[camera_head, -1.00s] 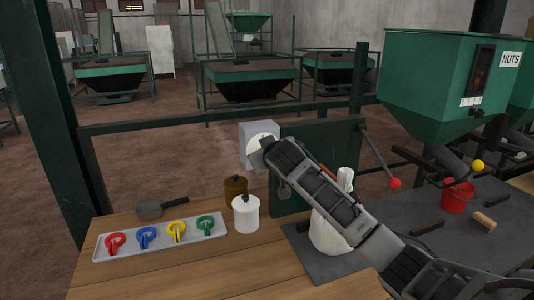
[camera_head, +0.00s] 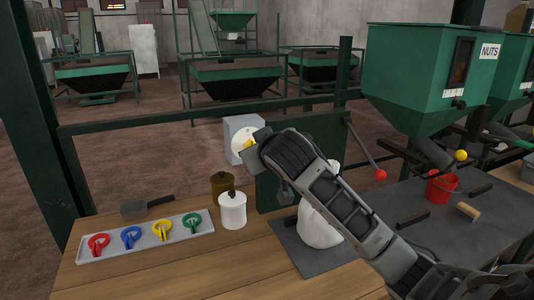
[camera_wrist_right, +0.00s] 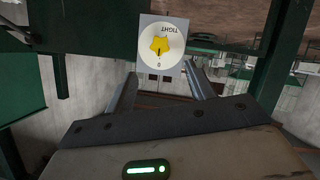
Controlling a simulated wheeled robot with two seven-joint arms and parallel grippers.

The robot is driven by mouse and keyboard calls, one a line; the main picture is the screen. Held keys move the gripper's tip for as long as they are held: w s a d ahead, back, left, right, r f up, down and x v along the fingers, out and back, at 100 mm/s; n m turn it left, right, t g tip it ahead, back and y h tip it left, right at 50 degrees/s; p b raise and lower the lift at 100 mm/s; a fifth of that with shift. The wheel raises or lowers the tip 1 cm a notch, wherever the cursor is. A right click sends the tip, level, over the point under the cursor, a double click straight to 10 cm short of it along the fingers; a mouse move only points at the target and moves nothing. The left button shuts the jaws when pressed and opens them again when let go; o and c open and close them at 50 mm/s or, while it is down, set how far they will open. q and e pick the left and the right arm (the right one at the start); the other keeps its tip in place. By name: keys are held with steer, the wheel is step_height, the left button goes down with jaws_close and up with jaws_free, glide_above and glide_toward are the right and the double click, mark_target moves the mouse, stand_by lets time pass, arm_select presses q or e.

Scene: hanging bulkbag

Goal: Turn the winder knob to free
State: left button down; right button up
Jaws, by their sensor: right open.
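The winder is a grey box (camera_head: 238,125) with a white round dial, standing behind the table in the head view. In the right wrist view, its yellow star-shaped knob (camera_wrist_right: 160,45) sits on the white dial (camera_wrist_right: 173,60), marked TIGHT, which reads upside down; the other marking is too small to read. In the head view, the yellow knob (camera_head: 249,143) shows only partly behind my right arm. My right gripper (camera_wrist_right: 161,82) is open and empty, its two fingers apart, with the knob ahead of them and not between them. My left gripper is not in view.
A white bag (camera_head: 318,225) stands under my right arm on a dark mat. A tray (camera_head: 190,240) with coloured rings, a white jar (camera_head: 232,211) and a brown jar (camera_head: 222,184) are on the table. A red-ended lever (camera_head: 380,174) juts out right of the winder.

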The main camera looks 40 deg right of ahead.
steer(key=v, duration=0.5)
steer(key=shift+s, duration=0.15)
stand_by(0.3)
